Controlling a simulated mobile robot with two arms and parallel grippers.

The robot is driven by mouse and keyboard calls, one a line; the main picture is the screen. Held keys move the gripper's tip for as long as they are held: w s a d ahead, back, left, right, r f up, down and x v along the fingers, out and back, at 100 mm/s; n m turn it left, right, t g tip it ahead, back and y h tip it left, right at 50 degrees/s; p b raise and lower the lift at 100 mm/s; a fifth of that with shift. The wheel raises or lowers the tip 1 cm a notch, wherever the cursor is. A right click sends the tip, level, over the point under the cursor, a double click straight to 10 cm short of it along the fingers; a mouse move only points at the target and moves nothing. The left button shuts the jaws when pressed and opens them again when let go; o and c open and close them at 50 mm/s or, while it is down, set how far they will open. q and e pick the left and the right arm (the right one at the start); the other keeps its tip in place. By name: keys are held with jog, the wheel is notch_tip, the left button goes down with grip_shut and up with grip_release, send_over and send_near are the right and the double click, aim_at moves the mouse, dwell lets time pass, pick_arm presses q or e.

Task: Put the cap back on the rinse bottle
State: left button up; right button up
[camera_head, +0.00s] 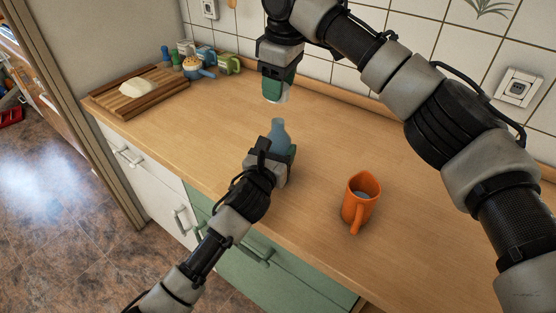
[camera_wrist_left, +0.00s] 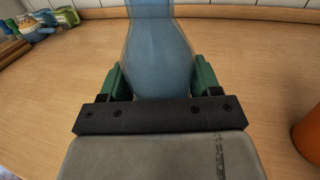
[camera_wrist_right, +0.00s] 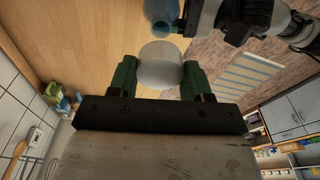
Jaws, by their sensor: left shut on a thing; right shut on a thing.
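The rinse bottle (camera_head: 279,132) is blue and translucent and stands upright on the wooden counter. My left gripper (camera_head: 283,153) is shut on its lower body; the left wrist view shows the bottle (camera_wrist_left: 160,50) between the green fingers (camera_wrist_left: 160,80). My right gripper (camera_head: 277,88) is above and slightly behind the bottle, pointing down. It is shut on a whitish translucent cap (camera_head: 283,98). The right wrist view shows the cap (camera_wrist_right: 160,65) between the green fingers (camera_wrist_right: 160,78), apart from the bottle (camera_wrist_right: 160,12). The bottle's mouth shows no cap on it.
An orange mug (camera_head: 361,200) stands on the counter (camera_head: 430,225) to the right of the bottle. A cutting board (camera_head: 122,104) with a pale lump lies at the back left, near several jars and mugs. The tiled wall runs behind; the counter between is clear.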

aim_at(278, 121)
pick_arm(q)
jog(key=shift+c, duration=0.8)
pick_arm(e)
jog(key=shift+f, duration=2.45)
jog(key=shift+f, duration=0.1)
jog(key=shift+f, duration=0.8)
jog(key=shift+f, duration=0.55)
